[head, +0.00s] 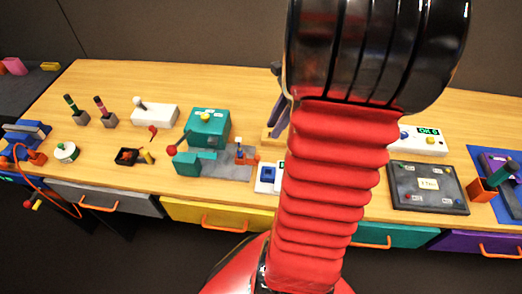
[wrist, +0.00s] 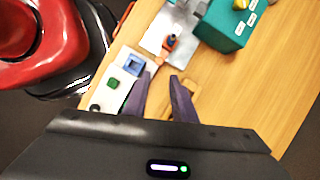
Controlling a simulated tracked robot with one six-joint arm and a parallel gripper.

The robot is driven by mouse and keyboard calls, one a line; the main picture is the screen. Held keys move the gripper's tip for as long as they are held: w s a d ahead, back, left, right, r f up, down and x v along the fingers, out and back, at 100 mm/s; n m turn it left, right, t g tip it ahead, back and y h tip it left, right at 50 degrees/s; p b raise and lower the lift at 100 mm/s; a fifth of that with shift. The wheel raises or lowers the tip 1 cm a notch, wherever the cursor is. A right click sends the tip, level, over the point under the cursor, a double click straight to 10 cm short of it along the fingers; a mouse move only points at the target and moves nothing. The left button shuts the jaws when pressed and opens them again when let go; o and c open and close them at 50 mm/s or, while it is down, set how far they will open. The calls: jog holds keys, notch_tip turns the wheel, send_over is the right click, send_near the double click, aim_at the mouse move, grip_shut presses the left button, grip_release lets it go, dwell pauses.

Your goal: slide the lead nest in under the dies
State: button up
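A teal press (head: 208,127) with a yellow knob stands left of my arm; it also shows at the top of the wrist view (wrist: 222,22). A grey plate (head: 238,171) lies at its front right. A small orange piece (head: 246,160), probably the lead nest, sits on the plate, apart from the press; in the wrist view it shows orange with a dark blue part (wrist: 169,43). The dies cannot be made out. My gripper (wrist: 162,76) has its purple fingers apart, with nothing seen held. In the head view my arm hides most of it.
A red-knobbed lever (head: 173,150) stands at the press's left. A white box with a blue switch (wrist: 133,64) lies left of my fingers. A tan block (wrist: 188,86) shows by my fingers; contact is unclear. A dark panel (head: 428,190) lies at the right.

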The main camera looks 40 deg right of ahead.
aim_at(258, 156)
jog(key=x, duration=1.2)
jog(key=shift+f, duration=0.15)
jog(key=shift+c, duration=0.5)
grip_shut()
jog(key=shift+d, duration=0.1)
